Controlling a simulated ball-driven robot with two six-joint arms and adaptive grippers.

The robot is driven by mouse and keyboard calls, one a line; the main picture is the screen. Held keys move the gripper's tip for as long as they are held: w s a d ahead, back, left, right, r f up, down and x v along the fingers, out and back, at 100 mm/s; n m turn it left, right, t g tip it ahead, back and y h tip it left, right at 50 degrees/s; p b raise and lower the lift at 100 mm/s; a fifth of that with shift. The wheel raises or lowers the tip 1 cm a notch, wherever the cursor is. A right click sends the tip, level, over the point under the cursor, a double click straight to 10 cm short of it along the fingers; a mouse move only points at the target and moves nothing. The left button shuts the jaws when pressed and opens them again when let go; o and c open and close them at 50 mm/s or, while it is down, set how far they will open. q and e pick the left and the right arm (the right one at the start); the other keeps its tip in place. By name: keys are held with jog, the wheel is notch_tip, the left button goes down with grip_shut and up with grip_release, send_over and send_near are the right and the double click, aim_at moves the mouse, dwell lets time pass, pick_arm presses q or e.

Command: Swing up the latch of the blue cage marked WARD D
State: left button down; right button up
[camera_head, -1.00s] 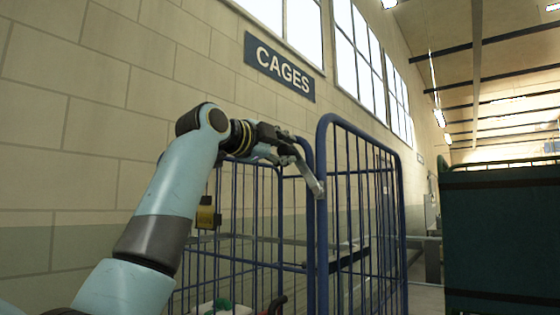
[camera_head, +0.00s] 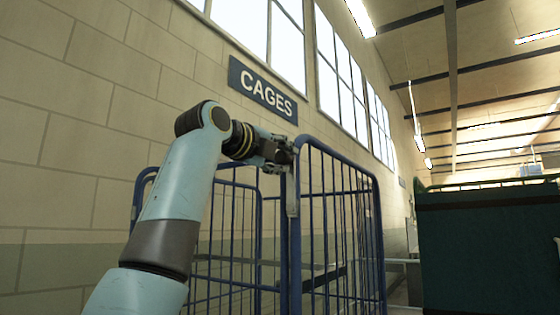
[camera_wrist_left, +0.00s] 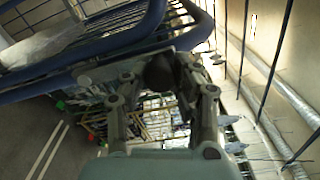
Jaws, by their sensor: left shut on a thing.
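The blue cage (camera_head: 296,240) stands ahead, its tubular frame and bars filling the lower middle of the head view. No WARD D marking is readable. A narrow grey metal strip, the latch (camera_head: 292,198), hangs almost upright along the cage's near corner post, just below my left gripper (camera_head: 283,152). That gripper is shut at the top of the post, and its fingers hide the upper end of the latch. In the left wrist view the fingers (camera_wrist_left: 160,78) close around a dark rounded piece beside the blue tubes (camera_wrist_left: 95,55). My right gripper is not in view.
A block wall with a CAGES sign (camera_head: 263,90) runs behind the cage on the left. A dark green container (camera_head: 490,245) stands to the right, with a gap between it and the cage. The space above the cage is open.

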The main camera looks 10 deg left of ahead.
pick_arm(q)
jog(key=shift+f, duration=0.15)
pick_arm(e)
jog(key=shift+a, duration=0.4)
pick_arm(q)
jog(key=c, duration=1.4)
grip_release()
jog(key=o, duration=0.4)
jog(key=shift+d, duration=0.15)
jog(key=shift+s, duration=0.1)
jog(key=v, duration=1.2)
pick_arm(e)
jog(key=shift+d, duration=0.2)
